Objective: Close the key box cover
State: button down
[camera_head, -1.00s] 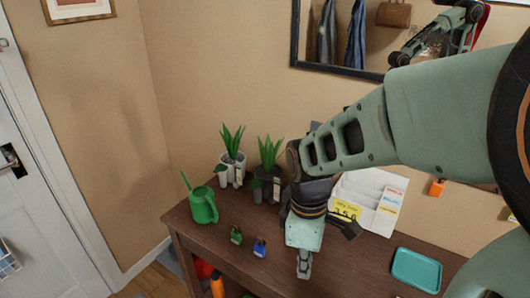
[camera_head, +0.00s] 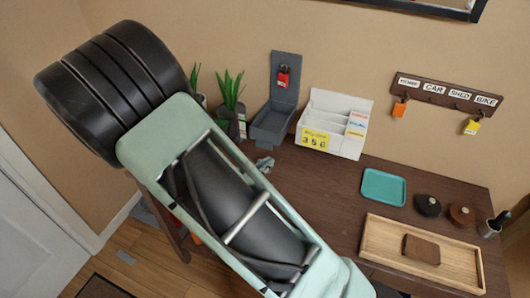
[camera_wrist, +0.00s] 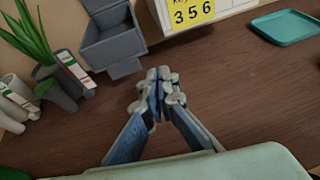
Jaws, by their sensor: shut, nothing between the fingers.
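The grey key box (camera_head: 271,124) stands open on the wooden table near the wall, with a tall grey panel (camera_head: 286,68), which looks like its raised cover, upright behind it. A red padlock (camera_head: 283,77) hangs on the panel. The lower part of the box also shows at the top of the wrist view (camera_wrist: 113,46); the panel's top is out of that frame. My gripper (camera_wrist: 158,78) is shut and empty, in front of the box and apart from it. In the head view only a small part of my gripper (camera_head: 264,166) shows beyond my arm.
A white sorter (camera_head: 350,106) with a yellow 356 card stands right of the box. Potted plants (camera_head: 229,93) stand close on its left. A teal tray (camera_head: 384,187) and a wooden tray (camera_head: 376,238) lie farther right. Bare tabletop lies between the sorter and teal tray.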

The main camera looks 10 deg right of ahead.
jog(key=w+f, duration=0.2)
jog(key=w, duration=0.1)
jog(key=w+d+f+n+t+y, duration=0.1)
jog(key=w+f, duration=0.1)
jog(key=w, duration=0.1)
jog(key=w+f+n, duration=0.1)
jog(key=w+f, duration=0.1)
jog(key=w, duration=0.1)
jog(key=shift+d+y, duration=0.3)
jog(key=shift+d, duration=0.05)
